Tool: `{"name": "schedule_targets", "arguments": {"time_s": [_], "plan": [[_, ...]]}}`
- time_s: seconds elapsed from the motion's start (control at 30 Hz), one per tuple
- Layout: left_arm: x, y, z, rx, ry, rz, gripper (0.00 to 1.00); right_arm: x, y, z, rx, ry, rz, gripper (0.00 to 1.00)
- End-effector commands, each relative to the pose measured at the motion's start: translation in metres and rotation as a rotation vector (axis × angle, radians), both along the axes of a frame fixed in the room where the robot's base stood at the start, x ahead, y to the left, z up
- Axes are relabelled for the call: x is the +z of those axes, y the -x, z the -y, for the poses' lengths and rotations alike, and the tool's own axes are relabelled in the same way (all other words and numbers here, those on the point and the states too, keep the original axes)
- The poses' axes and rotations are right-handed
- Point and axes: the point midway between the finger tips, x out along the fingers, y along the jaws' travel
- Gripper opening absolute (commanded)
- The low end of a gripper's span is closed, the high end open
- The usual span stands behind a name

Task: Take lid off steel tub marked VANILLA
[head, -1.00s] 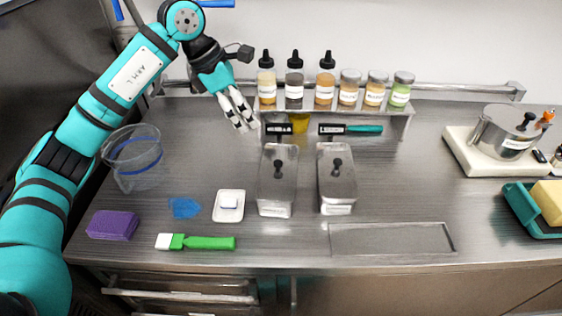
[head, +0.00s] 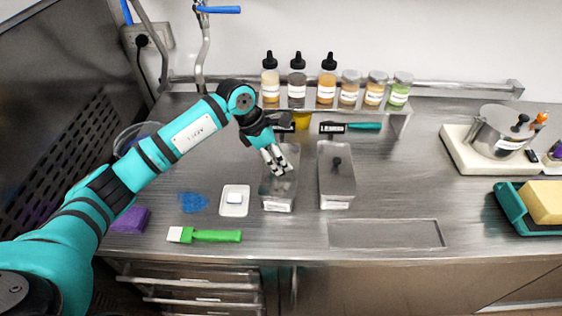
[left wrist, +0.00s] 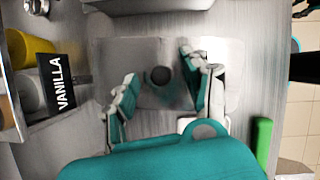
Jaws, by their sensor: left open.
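The steel tub (head: 278,206) on the left of the pair stands on the counter below the shelf, its lid (head: 285,187) in place. The lid (left wrist: 225,60) also shows in the left wrist view, with a round black knob (left wrist: 161,75) on top. A black VANILLA sign (left wrist: 60,82) is beside this tub at the shelf. My left gripper (head: 275,162) is open above the lid. In the left wrist view its fingers (left wrist: 165,97) are spread to either side of the knob, and contact cannot be told. In the head view the gripper hides the knob.
A second lidded steel tub (head: 337,182) stands close on the right. The bottle shelf (head: 385,109) is behind. A white dish (head: 234,208), a green-handled brush (head: 210,236) and a purple sponge (head: 131,219) lie in front and left.

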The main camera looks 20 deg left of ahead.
Motion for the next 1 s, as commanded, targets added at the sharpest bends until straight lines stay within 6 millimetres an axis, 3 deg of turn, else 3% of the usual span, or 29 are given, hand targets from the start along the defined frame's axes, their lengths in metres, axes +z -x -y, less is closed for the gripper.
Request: {"name": "schedule_targets", "arguments": {"time_s": [0.3, 0.7, 1.0], "plan": [[-0.0073, -0.001, 0.0023, 0.0, -0.001, 0.0, 0.49, 0.0019, 0.0002, -0.0002, 0.0, 0.0, 0.0, 0.4], [-0.0067, -0.0009, 0.0022, 0.0, -0.001, 0.0, 0.0, 0.0019, 0.0003, -0.0003, 0.0, 0.0, 0.0, 0.4], [-0.0058, -0.0012, 0.0022, -0.001, -0.001, 0.001, 0.0, 0.0012, 0.0005, -0.0003, 0.0, -0.001, 0.0, 0.4]]}}
